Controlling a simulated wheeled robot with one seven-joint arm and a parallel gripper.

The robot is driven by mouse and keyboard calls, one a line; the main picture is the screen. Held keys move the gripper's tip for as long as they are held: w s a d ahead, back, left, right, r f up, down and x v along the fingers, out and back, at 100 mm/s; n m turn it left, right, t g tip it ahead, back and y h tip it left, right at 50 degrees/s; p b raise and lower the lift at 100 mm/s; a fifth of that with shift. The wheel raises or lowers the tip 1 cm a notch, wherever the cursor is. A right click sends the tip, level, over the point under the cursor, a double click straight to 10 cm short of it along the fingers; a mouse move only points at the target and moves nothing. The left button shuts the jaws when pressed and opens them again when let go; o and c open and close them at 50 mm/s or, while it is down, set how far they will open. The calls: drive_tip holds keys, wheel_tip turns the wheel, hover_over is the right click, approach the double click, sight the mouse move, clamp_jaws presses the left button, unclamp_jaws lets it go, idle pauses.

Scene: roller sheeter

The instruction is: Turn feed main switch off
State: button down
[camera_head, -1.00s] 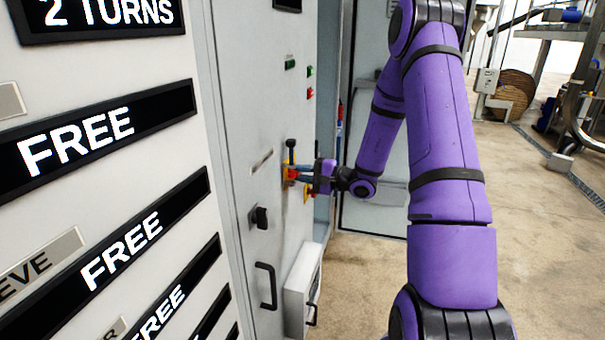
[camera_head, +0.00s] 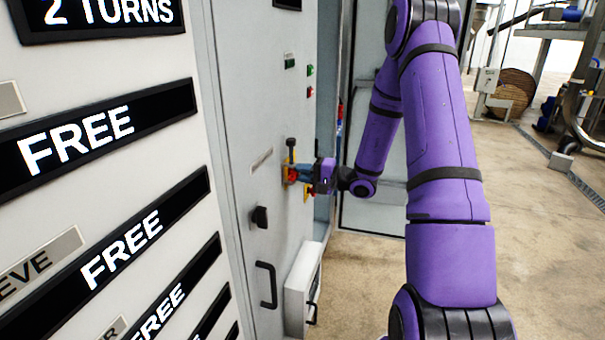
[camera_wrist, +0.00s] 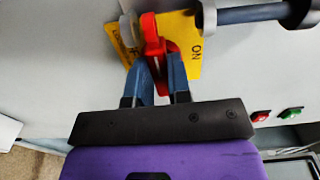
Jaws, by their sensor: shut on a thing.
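The feed main switch is a red rotary handle (camera_wrist: 152,42) on a yellow plate (camera_wrist: 190,50) on the grey cabinet door. In the wrist view, "NO" is readable on the plate; other lettering at its left edge is too small to read. My gripper (camera_wrist: 163,62) has its two blue-grey fingers closed on the red handle. In the head view my gripper (camera_head: 304,174) is at the yellow plate (camera_head: 287,175), reaching it from the right, and hides most of the handle. A grey rounded piece (camera_wrist: 128,30) shows beside the red handle.
A dark lever with a round knob (camera_wrist: 255,15) stands out close beside the plate. A black knob (camera_head: 260,216) and a black door handle (camera_head: 266,285) are lower on the cabinet. Red (camera_wrist: 261,116) and green (camera_wrist: 291,113) buttons are nearby. Open floor lies right of my arm.

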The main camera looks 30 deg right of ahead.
drive_tip(key=c, duration=1.1)
unclamp_jaws()
drive_tip(key=shift+o, duration=0.2)
drive_tip(key=v, duration=1)
drive_tip(key=shift+s+d, duration=0.25)
drive_tip(key=shift+s, duration=0.05)
drive_tip(key=shift+a, duration=0.1)
drive_tip(key=s+a+r+n+g, duration=0.4)
drive_tip(key=a+r+g, duration=0.2)
drive_tip(key=a, duration=0.3)
drive_tip(key=s+a+r+n+g, duration=0.35)
drive_tip(key=a+r+g, duration=0.25)
drive_tip(key=a, duration=0.4)
drive_tip(key=s+a+r+n+t+h, duration=0.1)
drive_tip(key=s+r+h, duration=0.3)
drive_tip(key=s, duration=0.4)
drive_tip(key=s+a+r+n+t+h, duration=0.1)
drive_tip(key=s+r+t+h, duration=0.1)
drive_tip(key=s+r+h, duration=0.3)
drive_tip(key=s+h, duration=0.2)
drive_tip(key=s, duration=0.2)
drive_tip(key=shift+s+a+r+n, duration=0.35)
